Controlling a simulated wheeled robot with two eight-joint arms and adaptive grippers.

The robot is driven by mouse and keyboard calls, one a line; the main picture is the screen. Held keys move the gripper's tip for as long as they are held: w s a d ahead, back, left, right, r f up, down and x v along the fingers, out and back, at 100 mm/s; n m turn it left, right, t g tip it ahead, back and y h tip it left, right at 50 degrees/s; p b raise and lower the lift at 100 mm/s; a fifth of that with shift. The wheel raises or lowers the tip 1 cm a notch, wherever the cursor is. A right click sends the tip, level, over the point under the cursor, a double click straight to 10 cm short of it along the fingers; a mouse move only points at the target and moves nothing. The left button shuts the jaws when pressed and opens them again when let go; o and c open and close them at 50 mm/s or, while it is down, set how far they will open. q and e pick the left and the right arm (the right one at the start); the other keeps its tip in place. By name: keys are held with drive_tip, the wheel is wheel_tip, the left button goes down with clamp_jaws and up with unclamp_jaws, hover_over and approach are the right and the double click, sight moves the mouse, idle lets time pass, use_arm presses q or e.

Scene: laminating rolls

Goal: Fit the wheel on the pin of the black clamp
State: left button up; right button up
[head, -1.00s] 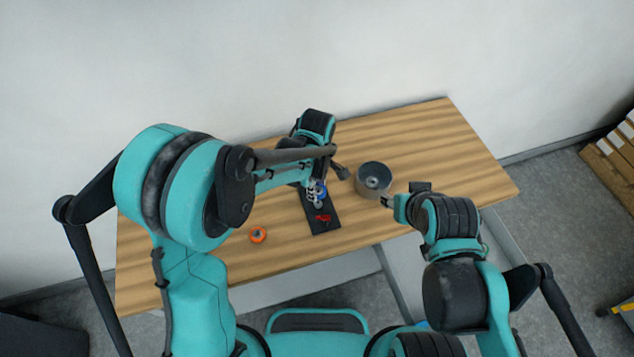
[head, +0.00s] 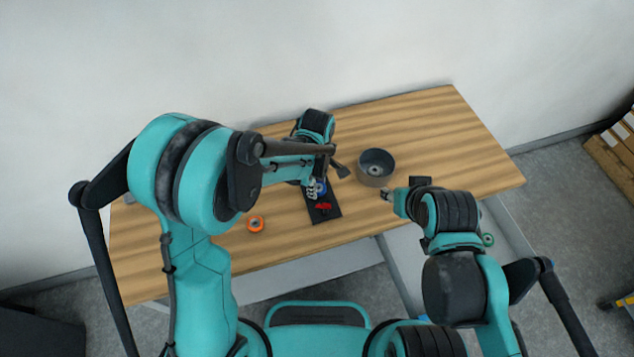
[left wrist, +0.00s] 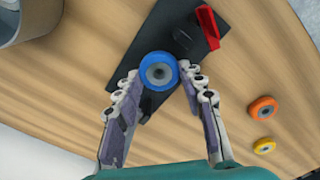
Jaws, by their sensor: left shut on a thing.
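My left gripper (left wrist: 160,76) is shut on a blue wheel (left wrist: 158,71) with a grey hub. The wheel is over the dark board (left wrist: 126,70) in the left wrist view; how high above it is unclear. A dark shape on the board, which looks like the black clamp (left wrist: 182,38), is just beyond the wheel. Its pin cannot be made out. A red clamp (left wrist: 209,28) stands near the board's end. In the head view the blue wheel (head: 320,186) is partly hidden by the fingers. My right gripper (head: 387,195) is low at the table's right; its jaw opening is too small to judge.
A grey round pot (head: 375,165) stands right of the board, close to my right gripper. An orange wheel (head: 256,224) lies left of the board, with a yellow wheel (left wrist: 264,146) near it. The table's back right is clear.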

use_arm(q)
drive_tip(key=o, duration=1.1)
drive_tip(key=shift+o, duration=0.2)
wheel_tip(320, 180, up, 12)
